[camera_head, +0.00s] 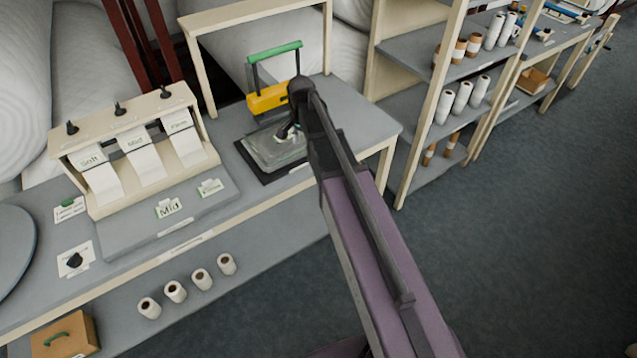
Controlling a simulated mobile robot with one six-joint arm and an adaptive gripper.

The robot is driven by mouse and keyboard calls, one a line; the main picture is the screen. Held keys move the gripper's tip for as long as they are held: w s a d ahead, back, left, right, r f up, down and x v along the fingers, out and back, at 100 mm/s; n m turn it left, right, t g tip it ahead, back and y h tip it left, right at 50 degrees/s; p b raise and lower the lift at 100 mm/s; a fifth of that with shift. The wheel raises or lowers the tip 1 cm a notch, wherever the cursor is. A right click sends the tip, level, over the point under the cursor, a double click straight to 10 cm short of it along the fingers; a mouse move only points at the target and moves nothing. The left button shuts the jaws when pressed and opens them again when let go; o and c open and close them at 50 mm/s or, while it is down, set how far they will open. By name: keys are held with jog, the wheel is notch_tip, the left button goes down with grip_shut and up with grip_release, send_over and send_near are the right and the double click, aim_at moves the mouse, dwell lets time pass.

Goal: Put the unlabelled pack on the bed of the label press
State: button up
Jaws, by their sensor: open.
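The label press stands on the bench, with a green handle (274,50) raised above a yellow head (268,97). Its bed is a dark flat plate (262,176) below the head. A flat grey, shiny pack (268,152) lies on the bed, with a small pale and greenish patch near its right side. I cannot tell whether that patch is part of the pack. My gripper (287,131) is open, just above the pack's right side and in front of the yellow head. The arm hides the right part of the bed, and contact with the pack is unclear.
Left of the press, a rack (135,145) holds label strips marked Soft, Mid and Firm. A loose Mid card (169,208) lies before it. A pale frame (205,75) arches behind the press. Shelves with rolls (462,97) stand right; the floor there is clear.

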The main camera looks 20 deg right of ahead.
jog(key=s+n, duration=0.9)
jog(key=s, duration=1)
jog(key=shift+s+n, duration=0.2)
jog(key=shift+n, duration=0.1)
jog(key=shift+a, duration=0.1)
